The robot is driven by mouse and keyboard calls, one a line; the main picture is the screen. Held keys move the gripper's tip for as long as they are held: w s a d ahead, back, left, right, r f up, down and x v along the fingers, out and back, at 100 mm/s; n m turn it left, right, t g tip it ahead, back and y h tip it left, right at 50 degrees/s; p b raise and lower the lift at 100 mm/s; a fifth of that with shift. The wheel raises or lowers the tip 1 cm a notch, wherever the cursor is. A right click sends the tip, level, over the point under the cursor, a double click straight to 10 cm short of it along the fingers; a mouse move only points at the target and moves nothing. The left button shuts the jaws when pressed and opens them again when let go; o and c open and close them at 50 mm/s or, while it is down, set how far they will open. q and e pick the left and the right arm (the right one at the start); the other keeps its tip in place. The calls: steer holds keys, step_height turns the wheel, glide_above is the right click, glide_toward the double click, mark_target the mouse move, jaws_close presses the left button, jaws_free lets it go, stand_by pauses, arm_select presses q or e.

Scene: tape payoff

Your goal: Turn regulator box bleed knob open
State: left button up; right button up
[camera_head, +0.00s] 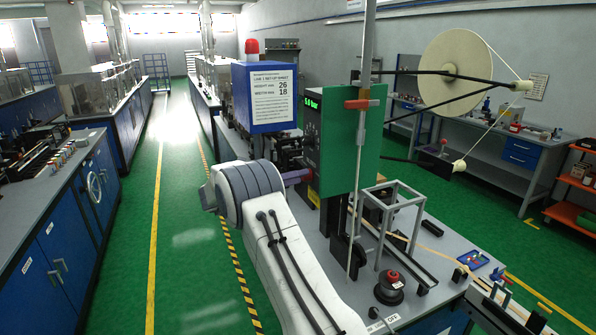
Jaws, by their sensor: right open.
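The regulator box (312,132) is a dark upright box left of the green panel. Its green display (312,105) reads about 5.0 bar. My right arm reaches up from the bottom, and its thick grey wrist hides part of the bench. My right gripper (302,177) is small in view, at the lower part of the box, and open. A purple-grey part shows there, close to the box front. I cannot tell whether it touches anything. The bleed knob cannot be made out clearly. My left gripper is not in view.
A green panel (352,150) with an orange-red lever (361,104) stands right of the box. A white tape reel (455,72) hangs on black arms. A blue sign box (265,97) with a red beacon is behind. A red-topped knob (393,278) stands on the bench front.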

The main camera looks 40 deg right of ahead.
steer(key=shift+d, duration=0.5)
steer(key=shift+c, duration=0.3)
jaws_close()
steer(key=shift+f, duration=0.1)
